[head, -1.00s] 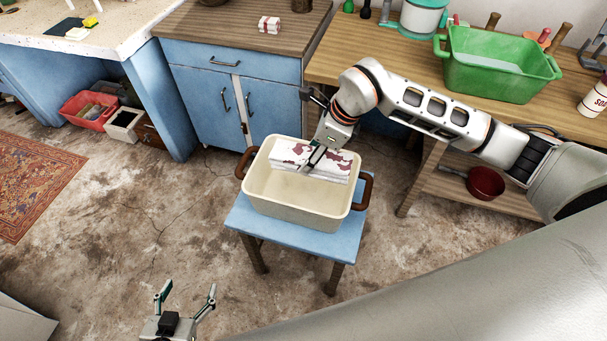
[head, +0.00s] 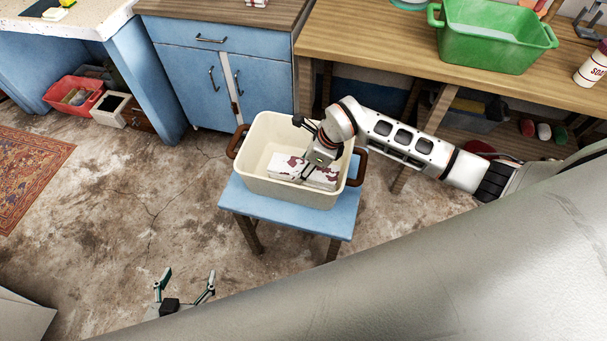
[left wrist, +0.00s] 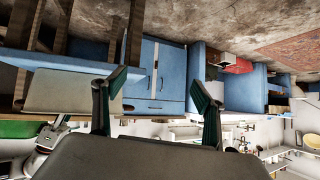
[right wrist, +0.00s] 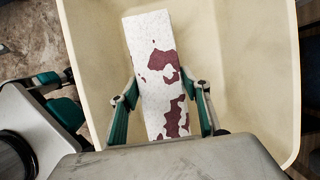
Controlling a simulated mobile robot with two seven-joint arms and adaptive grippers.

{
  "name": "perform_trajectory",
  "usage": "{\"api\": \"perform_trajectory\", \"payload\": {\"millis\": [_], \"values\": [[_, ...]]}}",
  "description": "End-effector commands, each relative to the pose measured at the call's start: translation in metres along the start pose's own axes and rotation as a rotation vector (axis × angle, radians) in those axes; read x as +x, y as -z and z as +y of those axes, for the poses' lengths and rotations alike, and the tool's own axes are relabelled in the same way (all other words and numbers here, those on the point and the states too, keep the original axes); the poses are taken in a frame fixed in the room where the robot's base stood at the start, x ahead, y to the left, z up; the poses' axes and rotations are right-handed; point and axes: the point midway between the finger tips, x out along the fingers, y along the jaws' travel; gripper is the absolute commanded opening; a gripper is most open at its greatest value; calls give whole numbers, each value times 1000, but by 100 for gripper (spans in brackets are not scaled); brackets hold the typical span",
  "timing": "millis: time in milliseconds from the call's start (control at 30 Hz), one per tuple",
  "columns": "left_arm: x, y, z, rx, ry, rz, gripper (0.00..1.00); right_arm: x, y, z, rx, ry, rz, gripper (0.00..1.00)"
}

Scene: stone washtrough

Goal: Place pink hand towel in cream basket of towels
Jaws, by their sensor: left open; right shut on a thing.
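A folded white towel with dark red patches (head: 286,166) is inside the cream basket (head: 285,190), near its front right. No plainly pink towel shows. My right gripper (head: 313,170) reaches down into the basket and is shut on this towel. In the right wrist view the towel (right wrist: 155,60) lies between the two fingers (right wrist: 163,105), with the cream basket floor around it. I cannot tell whether its underside touches the floor. My left gripper (head: 185,285) is open and empty, low in the head view, away from the basket.
The basket has brown handles and stands on a blue stool (head: 245,205). Behind are a blue cabinet (head: 195,85) and a wooden bench with a green tub (head: 490,40) and soap bottle (head: 590,65). The floor to the left is clear up to a rug (head: 25,180).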

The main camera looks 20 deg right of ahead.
Motion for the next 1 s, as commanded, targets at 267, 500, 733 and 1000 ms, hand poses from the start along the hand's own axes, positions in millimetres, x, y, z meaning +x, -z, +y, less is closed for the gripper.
{"api": "perform_trajectory", "payload": {"millis": [267, 500, 733, 1000], "values": [[2, 2, -2, 6, 4, 9, 71, 34, 14, 1, 3, -2, 1, 21], [3, 3, -3, 9, 7, 10, 71, 36, 15, 0, 1, 0, 1, 21], [3, 2, -3, 8, 7, 9, 71, 38, 17, 0, 1, -1, 2, 63], [3, 2, -3, 8, 7, 9, 71, 38, 17, 1, 1, -1, 2, 63]]}}
